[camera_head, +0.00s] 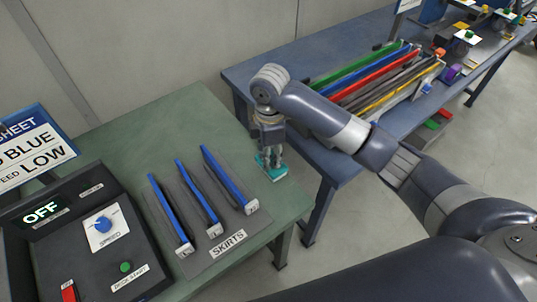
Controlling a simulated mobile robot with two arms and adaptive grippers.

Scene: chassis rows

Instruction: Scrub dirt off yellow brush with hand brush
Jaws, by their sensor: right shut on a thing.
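My right gripper (272,158) points down at the right edge of the green table and is shut on a teal hand brush (271,173). The hand brush is partly covered by the fingers, and I cannot tell whether it touches the table. A long yellow strip (392,92), which may be the yellow brush, lies in the row of coloured strips on the blue table at the upper right. It is apart from the hand brush, and part of it is hidden by my right arm. Any dirt is too small to make out. My left gripper is not in view.
The green table (180,120) holds a SKIRTS board (232,241) with blue-edged strips and a control box (88,240) reading OFF. The blue table (240,78) carries green, blue and red strips and small coloured parts. A gap separates the tables.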

